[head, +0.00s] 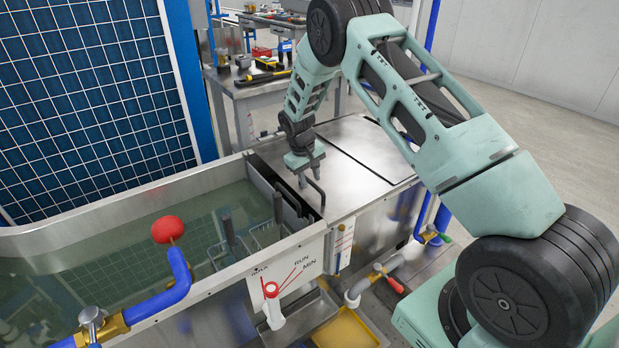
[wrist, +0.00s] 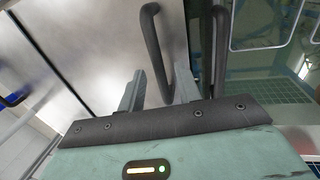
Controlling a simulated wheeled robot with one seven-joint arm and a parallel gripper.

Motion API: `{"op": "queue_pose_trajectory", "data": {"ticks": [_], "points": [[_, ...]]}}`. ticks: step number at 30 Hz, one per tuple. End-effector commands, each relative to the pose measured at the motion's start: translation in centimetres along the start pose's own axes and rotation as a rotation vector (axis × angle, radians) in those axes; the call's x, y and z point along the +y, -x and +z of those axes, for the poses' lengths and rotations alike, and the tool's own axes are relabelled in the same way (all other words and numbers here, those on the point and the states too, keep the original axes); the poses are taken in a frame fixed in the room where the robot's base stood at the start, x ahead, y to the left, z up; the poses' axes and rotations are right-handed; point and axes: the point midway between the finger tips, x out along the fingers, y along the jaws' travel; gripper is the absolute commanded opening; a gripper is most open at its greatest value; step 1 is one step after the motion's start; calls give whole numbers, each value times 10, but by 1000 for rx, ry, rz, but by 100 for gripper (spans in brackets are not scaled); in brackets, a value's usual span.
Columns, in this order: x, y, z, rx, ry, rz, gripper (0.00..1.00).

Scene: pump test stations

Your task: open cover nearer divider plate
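The cover nearer the divider plate (head: 345,183) is a flat steel lid lying closed beside the open water tank; it also fills the upper left of the wrist view (wrist: 90,45). Its black bar handle (wrist: 152,45) stands near the tank-side edge and shows in the head view (head: 319,190). My gripper (head: 303,178) points down at this handle. In the wrist view, my gripper's fingers (wrist: 158,90) are apart, with the handle appearing between them. I cannot tell whether either finger touches it. The divider plate (head: 268,178) stands at the tank's end, partly hidden.
A second steel cover (head: 365,145) lies beyond a dark seam. A workbench (head: 265,90) with tools stands behind. Valves and pipes (head: 380,275) project at front right.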

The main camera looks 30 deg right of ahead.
Motion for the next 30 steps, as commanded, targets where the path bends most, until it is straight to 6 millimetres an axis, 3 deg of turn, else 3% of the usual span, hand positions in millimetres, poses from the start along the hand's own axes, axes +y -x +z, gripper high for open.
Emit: {"op": "queue_pose_trajectory", "data": {"ticks": [8,12,20,26,30], "points": [[0,-1,0,0,0,0,34],[0,-1,0,0,0,0,0],[5,-1,0,0,-1,0,0],[37,-7,0,0,-6,2,0],[74,-15,1,-1,-8,3,0]]}}
